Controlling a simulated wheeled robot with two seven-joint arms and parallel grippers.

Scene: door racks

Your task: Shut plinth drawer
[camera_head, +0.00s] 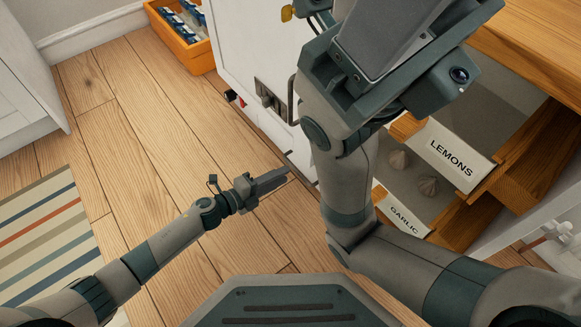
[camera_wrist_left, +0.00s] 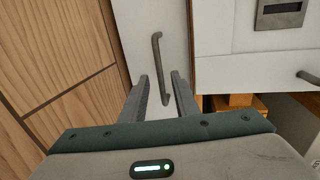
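A low orange wooden drawer-like box (camera_head: 184,48) stands out at floor level beside the white cabinet at the top left of the head view. It holds several blue-and-white packets. I cannot tell whether it is the plinth drawer. My left gripper (camera_head: 272,182) is low over the floor, pointing right toward the cabinet, well apart from the box. In the left wrist view my left gripper (camera_wrist_left: 162,88) is open and empty, its two fingers spread. A grey bar handle (camera_wrist_left: 158,60) on a white front shows just beyond and between the fingertips.
The white cabinet (camera_head: 228,45) has a metal label holder and handle. My right arm covers its middle. Wooden bins labelled LEMONS (camera_head: 455,158) and GARLIC (camera_head: 405,219) stand at the right. A striped rug (camera_head: 45,240) lies at the left. The wooden floor between is clear.

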